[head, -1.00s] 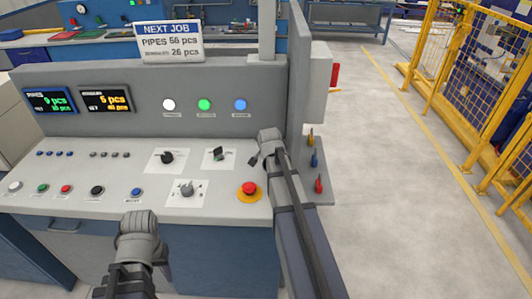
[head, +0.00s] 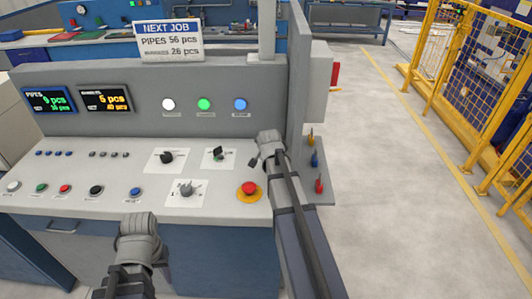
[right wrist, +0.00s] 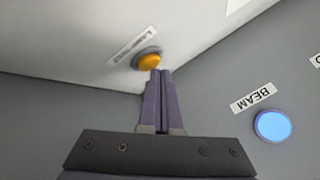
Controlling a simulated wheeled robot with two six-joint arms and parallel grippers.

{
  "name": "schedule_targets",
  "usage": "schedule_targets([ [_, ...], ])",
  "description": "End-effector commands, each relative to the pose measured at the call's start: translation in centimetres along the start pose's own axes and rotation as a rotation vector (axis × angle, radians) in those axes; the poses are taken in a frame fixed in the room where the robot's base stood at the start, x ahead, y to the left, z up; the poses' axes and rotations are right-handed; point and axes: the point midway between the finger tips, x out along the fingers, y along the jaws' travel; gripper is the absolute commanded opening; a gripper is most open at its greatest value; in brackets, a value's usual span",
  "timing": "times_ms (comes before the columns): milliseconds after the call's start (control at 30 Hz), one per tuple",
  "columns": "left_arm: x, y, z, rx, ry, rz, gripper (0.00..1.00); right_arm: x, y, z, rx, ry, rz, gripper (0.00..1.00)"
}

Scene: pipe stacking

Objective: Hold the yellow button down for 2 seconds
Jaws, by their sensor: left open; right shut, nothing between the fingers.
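The yellow button (right wrist: 149,61) sits in a grey ring on a pale panel face in the right wrist view, beside a small label. My right gripper (right wrist: 157,73) is shut and empty. Its fingertips overlap the button's lower edge in that view; I cannot tell how far the button is pressed in. In the head view the button is not visible, and my right arm reaches to the right end of the console (head: 225,205). My left gripper (head: 161,268) is low in front of the console, mostly hidden by its own wrist, and away from the controls.
A blue lamp (right wrist: 272,126) labelled BEAM is right of my fingers in the right wrist view. A red mushroom button (head: 249,188) stands on the console left of my right arm. Coloured levers (head: 318,184) are at its right. Floor to the right is open up to yellow fencing.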

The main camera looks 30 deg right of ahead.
Motion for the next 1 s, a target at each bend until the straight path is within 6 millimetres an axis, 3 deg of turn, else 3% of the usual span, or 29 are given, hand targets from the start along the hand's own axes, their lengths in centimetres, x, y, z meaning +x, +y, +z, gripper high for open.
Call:
schedule_targets([
  [1000,0.72,0.07,-0.04,0.000,0.000,0.000,0.50,0.51,0.37,0.39,0.000,-0.001,0.000,0.00],
])
